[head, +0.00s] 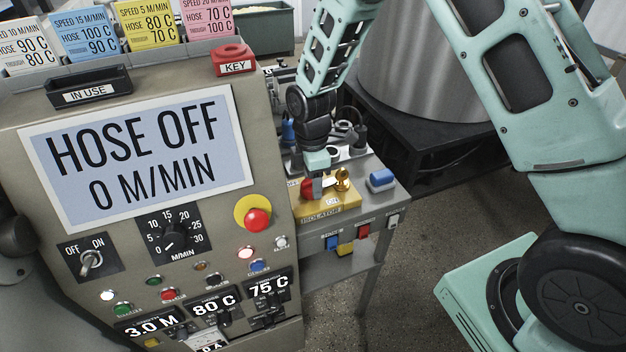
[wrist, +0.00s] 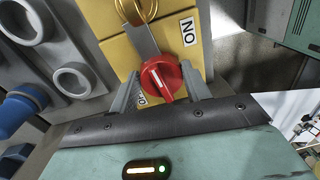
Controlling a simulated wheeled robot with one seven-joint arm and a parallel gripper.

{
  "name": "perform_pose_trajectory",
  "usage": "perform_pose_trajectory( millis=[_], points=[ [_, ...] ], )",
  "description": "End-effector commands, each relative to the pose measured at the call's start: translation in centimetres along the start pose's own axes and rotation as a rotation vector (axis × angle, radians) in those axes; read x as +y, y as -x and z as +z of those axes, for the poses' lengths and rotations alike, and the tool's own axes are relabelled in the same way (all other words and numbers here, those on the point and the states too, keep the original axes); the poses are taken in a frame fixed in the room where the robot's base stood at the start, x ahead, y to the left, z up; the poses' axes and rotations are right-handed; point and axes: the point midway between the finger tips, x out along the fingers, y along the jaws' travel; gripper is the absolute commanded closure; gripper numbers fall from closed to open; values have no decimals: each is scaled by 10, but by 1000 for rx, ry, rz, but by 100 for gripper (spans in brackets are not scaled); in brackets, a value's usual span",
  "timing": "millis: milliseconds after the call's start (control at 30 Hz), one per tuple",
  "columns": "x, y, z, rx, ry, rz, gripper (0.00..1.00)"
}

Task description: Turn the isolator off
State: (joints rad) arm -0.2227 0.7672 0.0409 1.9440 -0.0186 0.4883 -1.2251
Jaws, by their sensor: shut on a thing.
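The isolator is a yellow box (head: 335,211) on the side table in the head view, with its name on the front edge. It also shows in the wrist view (wrist: 122,52). Its red round knob (wrist: 158,76) sits between the two grey fingers of my gripper (wrist: 160,88), which is shut on it. The knob has a white line running obliquely. An ON label (wrist: 189,31) shows beside it; another label by the left finger is partly hidden. In the head view my gripper (head: 314,178) reaches down to the knob, mostly covering it.
A brass padlock (head: 342,179) stands beside the knob. A blue part (head: 381,180) lies at the table's right. The control panel (head: 200,262), with its HOSE OFF display (head: 140,155), stands close on the left. A red KEY holder (head: 234,60) sits on its top. A metal drum (head: 420,65) stands behind.

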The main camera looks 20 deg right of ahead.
Motion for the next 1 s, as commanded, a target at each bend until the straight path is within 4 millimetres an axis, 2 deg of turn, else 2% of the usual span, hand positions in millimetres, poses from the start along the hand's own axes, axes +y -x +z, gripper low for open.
perform_pose_trajectory(
  millis=[1000],
  points=[
    [3, 4, -3, -57, 937, 0, 94]
  ],
)
